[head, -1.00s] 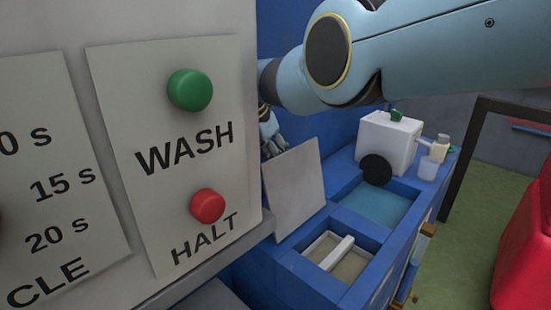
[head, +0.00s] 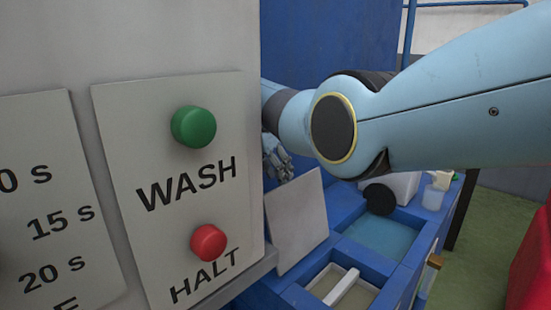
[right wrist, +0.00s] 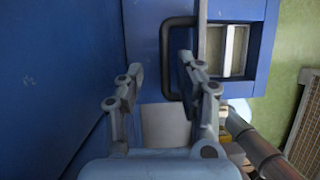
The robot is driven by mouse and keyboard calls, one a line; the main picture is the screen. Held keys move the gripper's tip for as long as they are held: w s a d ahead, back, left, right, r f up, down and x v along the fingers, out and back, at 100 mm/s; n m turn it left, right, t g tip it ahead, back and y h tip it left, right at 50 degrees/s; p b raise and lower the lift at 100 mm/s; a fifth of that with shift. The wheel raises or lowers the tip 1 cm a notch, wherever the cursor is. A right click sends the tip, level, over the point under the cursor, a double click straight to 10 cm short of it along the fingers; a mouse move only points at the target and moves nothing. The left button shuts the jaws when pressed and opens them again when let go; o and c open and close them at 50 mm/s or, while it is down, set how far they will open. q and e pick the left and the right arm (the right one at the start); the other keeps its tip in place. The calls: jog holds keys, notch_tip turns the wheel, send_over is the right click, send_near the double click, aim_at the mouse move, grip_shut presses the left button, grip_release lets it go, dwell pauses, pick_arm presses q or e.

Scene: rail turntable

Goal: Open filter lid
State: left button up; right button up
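The filter lid (head: 297,222) is a pale grey panel that stands raised and tilted beside the open filter compartment (head: 340,288). In the right wrist view the lid (right wrist: 202,40) shows nearly edge-on, with its black U-shaped handle (right wrist: 165,55) on the left side. My right gripper (head: 278,162) is behind the lid's upper edge, partly hidden by the panel housing. In the right wrist view its fingers (right wrist: 162,62) are spread apart, with part of the handle in line between them. I cannot tell whether they touch it. My left gripper is not in view.
The control panel with a green WASH button (head: 193,127) and a red HALT button (head: 208,243) fills the left. A water basin (head: 383,238), black disc (head: 379,198) and white box (head: 402,185) lie beyond the compartment. A blue wall (right wrist: 50,70) stands close left of my right gripper.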

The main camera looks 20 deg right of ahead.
jog(key=shift+r, duration=2.15)
